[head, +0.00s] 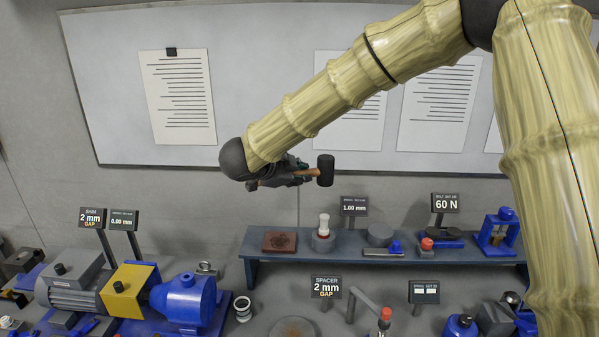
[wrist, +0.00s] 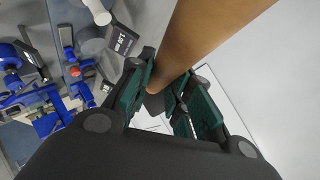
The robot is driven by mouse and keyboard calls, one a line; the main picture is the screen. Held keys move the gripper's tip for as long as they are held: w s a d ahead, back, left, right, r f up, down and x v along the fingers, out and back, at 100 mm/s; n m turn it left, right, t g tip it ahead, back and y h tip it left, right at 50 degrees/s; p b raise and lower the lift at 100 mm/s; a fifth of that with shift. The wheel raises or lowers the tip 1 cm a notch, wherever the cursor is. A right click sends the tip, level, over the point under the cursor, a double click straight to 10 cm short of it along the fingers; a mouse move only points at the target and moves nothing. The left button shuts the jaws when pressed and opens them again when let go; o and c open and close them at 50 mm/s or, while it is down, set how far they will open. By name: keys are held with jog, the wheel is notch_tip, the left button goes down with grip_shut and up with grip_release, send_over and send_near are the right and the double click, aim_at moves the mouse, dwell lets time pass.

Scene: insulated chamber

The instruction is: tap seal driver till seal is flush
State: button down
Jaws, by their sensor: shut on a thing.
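My gripper (head: 285,178) is shut on the wooden handle of a mallet (head: 326,170) and holds it up in the air above the shelf. The mallet's black head points right. In the wrist view the brown handle (wrist: 205,35) runs between the green finger pads of my gripper (wrist: 170,98); the mallet's head is out of that view. A white-topped driver (head: 323,224) stands upright on a grey round housing (head: 323,243) on the shelf, below the mallet and apart from it. The white driver also shows in the wrist view (wrist: 98,12). The seal itself is too small or hidden to tell.
The blue-grey shelf (head: 450,254) also holds a brown plate (head: 280,241), a grey disc (head: 380,235) and a blue press (head: 497,232). A sign reading 1.00 mm (head: 354,206) stands behind the driver. A motor and pump (head: 185,298) sit at lower left. Air around the mallet is clear.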

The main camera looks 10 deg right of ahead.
jog(key=f, duration=0.1)
jog(key=f+b, duration=0.1)
jog(key=f, duration=0.1)
jog(key=f+b, duration=0.1)
jog(key=shift+s+d+f, duration=0.1)
jog(key=shift+s+f, duration=0.05)
jog(key=shift+s, duration=0.25)
jog(key=shift+w, duration=0.1)
dwell(0.3)
